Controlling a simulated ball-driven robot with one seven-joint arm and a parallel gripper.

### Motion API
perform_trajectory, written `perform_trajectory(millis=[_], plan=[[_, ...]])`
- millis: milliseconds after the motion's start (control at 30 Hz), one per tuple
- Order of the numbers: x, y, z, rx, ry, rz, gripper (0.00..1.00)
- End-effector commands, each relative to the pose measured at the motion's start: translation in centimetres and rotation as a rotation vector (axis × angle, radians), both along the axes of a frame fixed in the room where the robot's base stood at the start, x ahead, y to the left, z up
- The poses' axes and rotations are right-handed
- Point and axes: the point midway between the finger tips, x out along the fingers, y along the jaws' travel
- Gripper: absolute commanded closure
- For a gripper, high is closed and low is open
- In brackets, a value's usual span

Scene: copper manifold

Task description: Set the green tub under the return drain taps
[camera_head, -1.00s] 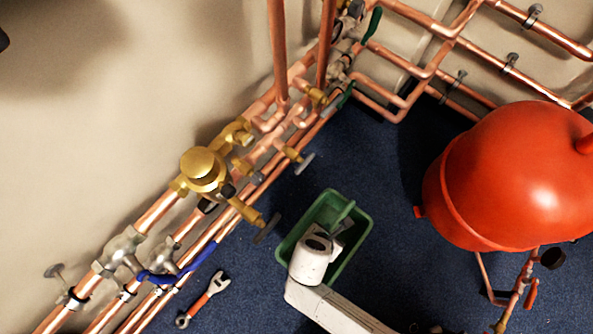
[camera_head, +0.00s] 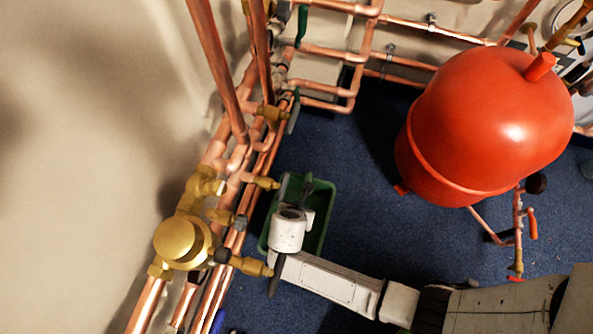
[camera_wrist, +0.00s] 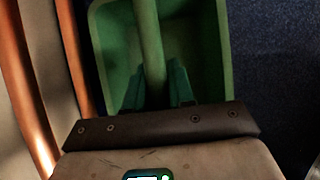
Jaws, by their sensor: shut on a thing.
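The green tub (camera_head: 326,214) hangs or stands just right of the pipe run in the head view; its height above the floor I cannot tell. My gripper (camera_wrist: 155,88) is shut on the green bar (camera_wrist: 148,35) that runs along the middle of the tub, and my wrist covers part of the tub in the head view. Two brass drain taps reach from the pipes toward the tub: an upper tap (camera_head: 265,183) near its far left corner and a lower tap (camera_head: 250,265) near its near left corner. In the wrist view the tub (camera_wrist: 218,50) lies beside copper pipes.
Copper pipes (camera_head: 238,235) run along the wall close on the left, with a large brass valve (camera_head: 177,238) on them. A red tank (camera_head: 480,130) stands at the right. Blue carpet (camera_head: 365,225) between the tub and tank is clear.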

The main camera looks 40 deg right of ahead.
Motion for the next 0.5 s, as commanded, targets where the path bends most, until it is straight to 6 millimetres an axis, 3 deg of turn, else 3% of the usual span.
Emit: perform_trajectory(millis=[33, 200, 500], plan=[[0.6, -0.3, -1.6, -0.001, -0.001, -0.002, 1.00], [2.4, -1.2, -3.9, -0.001, -0.001, 0.000, 1.00], [3.6, -1.9, -5.2, 0.000, 0.000, 0.000, 1.00]])
